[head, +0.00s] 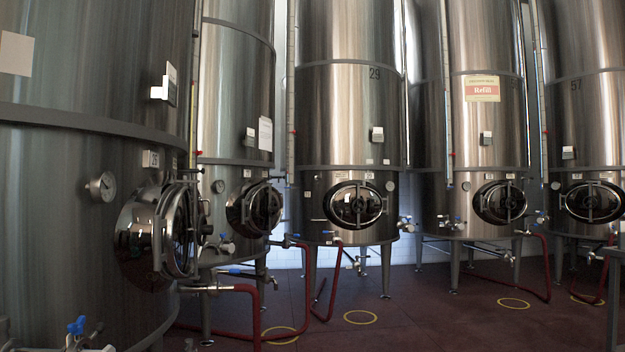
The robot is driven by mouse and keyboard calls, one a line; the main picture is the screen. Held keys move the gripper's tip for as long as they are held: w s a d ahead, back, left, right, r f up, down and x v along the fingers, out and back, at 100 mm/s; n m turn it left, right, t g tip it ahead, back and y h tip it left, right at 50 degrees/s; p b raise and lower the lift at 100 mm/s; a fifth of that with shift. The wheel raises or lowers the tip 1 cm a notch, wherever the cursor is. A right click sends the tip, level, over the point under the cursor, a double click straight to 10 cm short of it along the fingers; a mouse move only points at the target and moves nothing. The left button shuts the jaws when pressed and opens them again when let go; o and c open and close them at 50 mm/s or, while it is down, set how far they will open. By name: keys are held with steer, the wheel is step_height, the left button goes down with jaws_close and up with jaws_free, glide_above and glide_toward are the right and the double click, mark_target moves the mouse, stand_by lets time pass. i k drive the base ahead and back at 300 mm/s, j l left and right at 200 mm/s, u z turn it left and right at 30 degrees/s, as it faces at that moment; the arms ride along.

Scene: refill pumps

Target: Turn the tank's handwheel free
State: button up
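Several steel tanks stand in a row, each with a hatch low on its front. The nearest tank (80,180) fills the left side. Its hatch (137,236) carries a handle-like frame in front, seen nearly edge-on. The tank marked 29 (345,115) has an oval hatch (355,204) with a cross-shaped fitting. A tank (485,130) at right bears a "Refill" sign (482,88) above its own oval hatch (500,202). The hatches look closed. The handwheels are too small to make out clearly. My gripper is not in view.
Red hoses (254,310) run from valves to the dark red floor (420,318). Yellow rings (360,317) mark the floor. A valve with a blue handle (76,326) is at the lower left. A grey post (613,300) stands at the right edge. The middle floor is open.

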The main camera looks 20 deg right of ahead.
mark_target(509, 202)
steer(key=z, duration=1.65)
steer(key=i+z, duration=0.2)
steer(key=i, duration=1.05)
steer(key=i+u, duration=0.2)
steer(key=i, duration=0.3)
steer(key=i+u, duration=0.15)
steer(key=i, duration=0.35)
steer(key=i+l+u, duration=0.2)
steer(key=i, duration=0.35)
steer(key=i+u, duration=0.15)
steer(key=i, duration=0.35)
steer(key=i+l+u, duration=0.2)
steer(key=i, duration=0.25)
steer(key=i+z, duration=0.15)
steer(key=i, duration=0.35)
steer(key=i+z, duration=0.2)
steer(key=i, duration=0.25)
steer(key=i+j+z, duration=0.15)
steer(key=i, duration=0.35)
steer(key=i+j+z, duration=0.2)
steer(key=i, duration=0.25)
steer(key=i+l+z, duration=0.2)
steer(key=i+z, duration=0.2)
steer(key=i, duration=0.2)
steer(key=i+z, duration=0.35)
steer(key=i, duration=0.3)
steer(key=i+j+z, duration=0.1)
steer(key=i+z, duration=0.3)
steer(key=i, duration=0.25)
